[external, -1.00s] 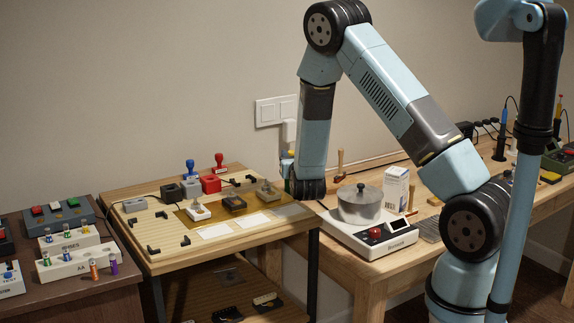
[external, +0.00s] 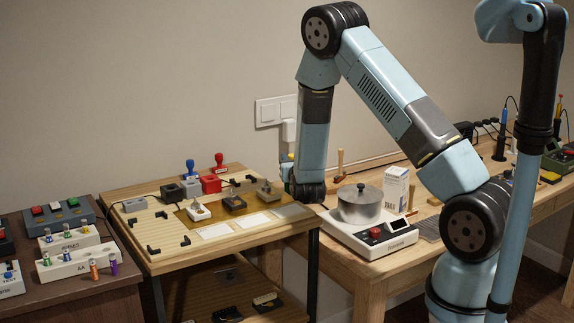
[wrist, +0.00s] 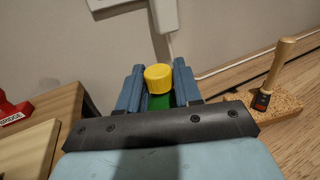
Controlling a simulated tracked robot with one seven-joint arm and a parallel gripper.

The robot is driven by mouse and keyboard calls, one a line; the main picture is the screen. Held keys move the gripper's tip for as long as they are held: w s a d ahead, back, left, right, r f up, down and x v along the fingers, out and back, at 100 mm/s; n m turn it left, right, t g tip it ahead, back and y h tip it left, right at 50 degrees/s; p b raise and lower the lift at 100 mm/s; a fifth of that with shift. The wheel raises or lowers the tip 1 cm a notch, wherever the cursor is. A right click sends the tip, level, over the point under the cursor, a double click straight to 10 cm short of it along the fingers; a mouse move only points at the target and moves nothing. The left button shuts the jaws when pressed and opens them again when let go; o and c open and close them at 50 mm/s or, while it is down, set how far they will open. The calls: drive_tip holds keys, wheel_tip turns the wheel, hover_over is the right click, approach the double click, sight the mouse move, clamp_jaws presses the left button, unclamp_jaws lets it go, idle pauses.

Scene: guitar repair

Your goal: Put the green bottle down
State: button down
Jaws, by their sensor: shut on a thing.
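The green bottle (wrist: 159,101) with a yellow cap (wrist: 158,77) stands between the two blue fingers of my gripper (wrist: 159,84) in the wrist view. My gripper is shut on it. Only the cap and a small strip of green show above the dark gripper body, so the bottle's lower part is hidden. In the external view my forearm and wrist hide most of the gripper and bottle, at the gap between the two benches. I cannot tell whether the bottle touches a surface.
A wooden workboard (external: 180,253) with stamps and small fixtures lies left of my wrist. A metal pot (external: 359,203) on a white scale (external: 372,240) stands close on the right. A brush (wrist: 277,72) in a cork block (wrist: 262,108) is right of the gripper.

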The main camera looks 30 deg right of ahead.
drive_tip(key=shift+f, duration=0.25)
drive_tip(key=c, duration=0.7)
unclamp_jaws()
drive_tip(key=shift+a+f, duration=0.1)
drive_tip(key=shift+f, duration=0.05)
drive_tip(key=shift+s, duration=0.1)
